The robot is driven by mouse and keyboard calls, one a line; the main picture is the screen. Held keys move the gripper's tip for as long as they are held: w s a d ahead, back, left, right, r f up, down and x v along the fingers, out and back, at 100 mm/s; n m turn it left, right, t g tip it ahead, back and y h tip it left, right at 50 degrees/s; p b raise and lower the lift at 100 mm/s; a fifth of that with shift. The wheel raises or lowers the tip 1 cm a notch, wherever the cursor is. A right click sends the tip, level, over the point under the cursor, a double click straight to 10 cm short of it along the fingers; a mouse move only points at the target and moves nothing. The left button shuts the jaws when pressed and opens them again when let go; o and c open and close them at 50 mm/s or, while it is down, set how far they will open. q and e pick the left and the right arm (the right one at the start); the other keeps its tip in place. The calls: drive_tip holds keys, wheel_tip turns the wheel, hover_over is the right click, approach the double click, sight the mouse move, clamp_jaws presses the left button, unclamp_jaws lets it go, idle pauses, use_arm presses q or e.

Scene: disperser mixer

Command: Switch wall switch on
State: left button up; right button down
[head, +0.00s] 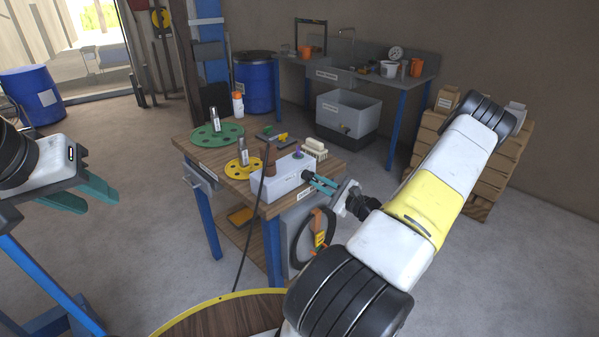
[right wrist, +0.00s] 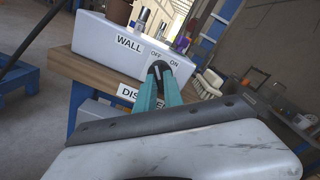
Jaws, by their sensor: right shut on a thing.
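The wall switch is on a white box (head: 283,180) on the wooden workbench. In the right wrist view the box (right wrist: 108,45) carries the words WALL, OFF and ON. A small dark switch knob (right wrist: 157,68) sits just below OFF and ON. My right gripper (head: 309,178) is at the box's right-hand face, with its teal fingers shut on the knob. The fingers cover part of the knob, and I cannot tell its setting. My left gripper (head: 88,197) is open and empty at the left, away from the bench.
A coiled hose (head: 302,242) hangs on the bench's side. Bare floor lies left.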

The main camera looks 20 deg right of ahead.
drive_tip(key=m, duration=0.8)
drive_tip(key=shift+m, duration=0.4)
drive_tip(key=m, duration=0.4)
drive_tip(key=shift+m, duration=0.3)
drive_tip(key=shift+s+m, duration=0.1)
drive_tip(key=shift+m, duration=1.8)
drive_tip(key=c, duration=1.5)
unclamp_jaws()
drive_tip(key=shift+o, duration=0.2)
